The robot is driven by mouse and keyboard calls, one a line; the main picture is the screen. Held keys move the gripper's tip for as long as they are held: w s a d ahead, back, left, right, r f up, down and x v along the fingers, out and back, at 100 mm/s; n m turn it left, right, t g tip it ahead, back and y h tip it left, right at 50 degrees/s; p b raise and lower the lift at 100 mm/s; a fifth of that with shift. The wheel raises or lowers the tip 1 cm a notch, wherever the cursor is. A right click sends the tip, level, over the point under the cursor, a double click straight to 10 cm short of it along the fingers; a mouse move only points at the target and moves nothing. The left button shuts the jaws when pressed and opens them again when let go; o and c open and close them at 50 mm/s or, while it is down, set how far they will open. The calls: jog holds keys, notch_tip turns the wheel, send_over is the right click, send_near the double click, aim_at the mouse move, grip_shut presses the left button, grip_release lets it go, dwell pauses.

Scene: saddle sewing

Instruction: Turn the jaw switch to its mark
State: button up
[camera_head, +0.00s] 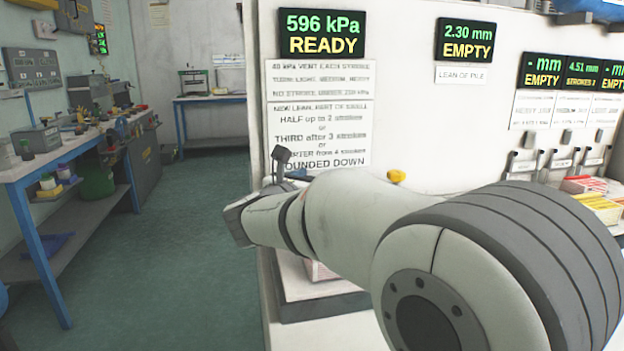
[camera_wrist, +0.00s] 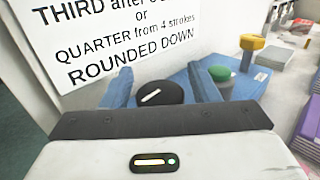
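A black round knob (camera_wrist: 172,91) with a short white line on top sits on a blue panel (camera_wrist: 258,82) in the wrist view. It looks like the jaw switch. The white line slants up to the right. My gripper (camera_wrist: 162,76) is open, with one blue-grey finger to the left of the knob and one to its right. I cannot tell whether either finger touches it. The knob's lower part is hidden by my gripper body, and no target mark is readable. In the head view my own arm hides the knob and the fingers.
A green button (camera_wrist: 220,73) stands just right of the right finger. A yellow-topped knob (camera_wrist: 252,44) is beyond it and also shows in the head view (camera_head: 397,175). A white wall with a printed sign (camera_head: 318,120) rises close behind. A display (camera_head: 322,34) reads 596 kPa READY.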

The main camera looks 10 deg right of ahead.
jog(key=c, duration=0.8)
jog(key=shift+c, duration=0.2)
